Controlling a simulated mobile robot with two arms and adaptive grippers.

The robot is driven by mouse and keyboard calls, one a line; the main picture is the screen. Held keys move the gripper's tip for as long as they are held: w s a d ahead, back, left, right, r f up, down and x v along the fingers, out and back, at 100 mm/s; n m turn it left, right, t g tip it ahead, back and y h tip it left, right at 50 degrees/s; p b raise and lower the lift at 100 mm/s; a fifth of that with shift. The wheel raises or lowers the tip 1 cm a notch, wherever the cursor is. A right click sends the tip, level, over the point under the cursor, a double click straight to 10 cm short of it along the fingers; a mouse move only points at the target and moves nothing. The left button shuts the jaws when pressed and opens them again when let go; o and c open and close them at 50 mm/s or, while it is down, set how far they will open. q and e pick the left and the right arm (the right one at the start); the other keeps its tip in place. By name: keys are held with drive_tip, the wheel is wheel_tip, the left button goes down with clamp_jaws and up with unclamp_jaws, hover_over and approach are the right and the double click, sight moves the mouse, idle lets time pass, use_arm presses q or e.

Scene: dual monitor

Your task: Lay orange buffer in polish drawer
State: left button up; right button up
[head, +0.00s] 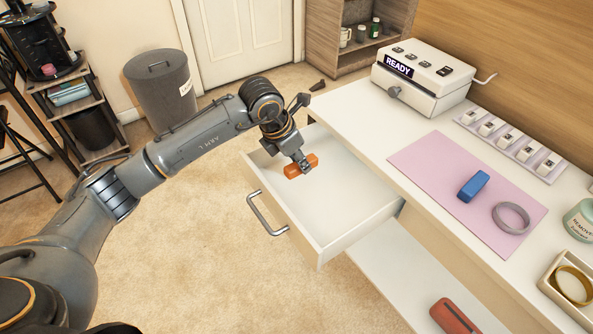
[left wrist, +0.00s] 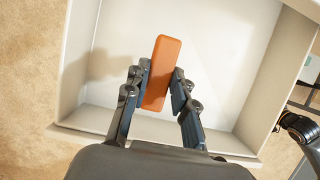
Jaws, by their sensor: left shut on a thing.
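The orange buffer (head: 301,167) is a small block held between the fingers of my left gripper (head: 300,160), which is shut on it. Buffer and gripper are over the open white drawer (head: 346,205), towards its far left part. In the left wrist view the buffer (left wrist: 162,72) sits between the two fingers (left wrist: 158,92), with the drawer floor (left wrist: 210,45) behind it. The drawer holds nothing else that I can see. I cannot tell whether the buffer touches the drawer floor. My right gripper is in neither view.
On the desk are a pink mat (head: 430,160), a blue block (head: 473,186), a grey ring (head: 511,217), a white machine (head: 428,76) reading READY and a tray with a gold ring (head: 573,285). A red object (head: 453,316) lies on the lower shelf. A bin (head: 163,88) stands behind my arm.

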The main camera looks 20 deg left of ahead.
use_arm(q)
drive_tip(key=shift+w+a+f, duration=0.25)
drive_tip(key=shift+f, duration=0.2)
drive_tip(key=shift+w+a+f, duration=0.2)
drive_tip(key=shift+w+f, duration=0.05)
drive_tip(key=shift+f, duration=0.2)
drive_tip(key=f, duration=0.3)
drive_tip(key=shift+w+a+f+b, duration=0.2)
drive_tip(key=shift+b, duration=0.1)
drive_tip(key=shift+f, duration=0.15)
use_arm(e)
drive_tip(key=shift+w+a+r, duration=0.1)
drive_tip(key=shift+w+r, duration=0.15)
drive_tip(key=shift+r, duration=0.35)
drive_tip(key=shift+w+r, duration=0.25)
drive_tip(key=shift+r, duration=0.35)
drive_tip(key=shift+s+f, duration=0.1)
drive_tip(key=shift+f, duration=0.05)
use_arm(q)
drive_tip(key=o, duration=0.8)
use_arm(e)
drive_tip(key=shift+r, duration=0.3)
